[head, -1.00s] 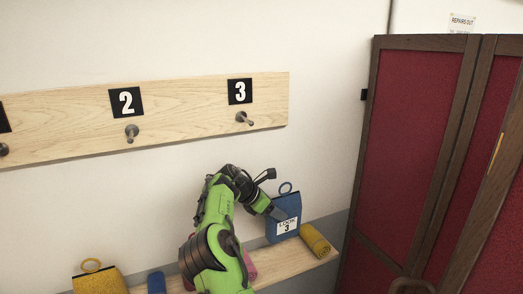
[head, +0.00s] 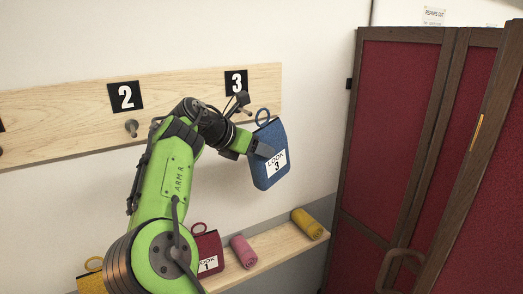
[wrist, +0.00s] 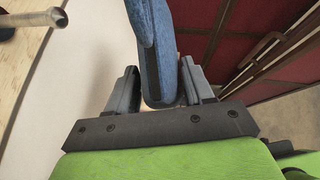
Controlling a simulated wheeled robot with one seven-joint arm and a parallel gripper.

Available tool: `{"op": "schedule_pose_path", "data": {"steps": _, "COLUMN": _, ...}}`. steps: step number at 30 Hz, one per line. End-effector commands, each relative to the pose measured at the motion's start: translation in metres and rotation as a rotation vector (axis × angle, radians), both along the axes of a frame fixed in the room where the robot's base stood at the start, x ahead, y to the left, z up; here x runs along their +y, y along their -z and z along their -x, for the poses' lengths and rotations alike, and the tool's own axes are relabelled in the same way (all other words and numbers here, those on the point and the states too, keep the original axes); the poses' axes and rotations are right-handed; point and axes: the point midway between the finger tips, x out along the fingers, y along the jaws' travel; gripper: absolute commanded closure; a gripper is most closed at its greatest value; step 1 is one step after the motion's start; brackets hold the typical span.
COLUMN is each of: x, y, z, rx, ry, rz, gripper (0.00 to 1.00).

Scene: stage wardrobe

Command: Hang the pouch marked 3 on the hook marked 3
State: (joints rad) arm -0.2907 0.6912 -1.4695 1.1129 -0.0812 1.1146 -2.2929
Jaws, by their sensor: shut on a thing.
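The blue pouch marked 3 (head: 269,155) is off the shelf, in the air in the head view, with its ring (head: 263,116) at the top. My gripper (head: 262,150) is shut on the pouch near its left edge. In the wrist view the pouch (wrist: 155,50) stands edge-on between my fingers (wrist: 160,88). The pouch ring is right of and slightly below that card. A peg (wrist: 45,18) shows at the upper left of the wrist view.
A shelf (head: 262,258) below holds a red pouch marked 1 (head: 208,251), a pink roll (head: 243,251), a yellow roll (head: 307,224) and a yellow pouch (head: 92,281). Hook 2 (head: 131,128) is bare. A red folding screen (head: 395,130) stands close on the right.

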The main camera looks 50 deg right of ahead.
Motion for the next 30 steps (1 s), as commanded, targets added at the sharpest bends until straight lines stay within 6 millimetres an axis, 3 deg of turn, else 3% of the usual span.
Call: {"op": "schedule_pose_path", "data": {"steps": 30, "x": -0.022, "y": 0.001, "z": -0.067, "rx": 0.0, "ry": -0.001, "rz": 0.001, "gripper": 0.84}}
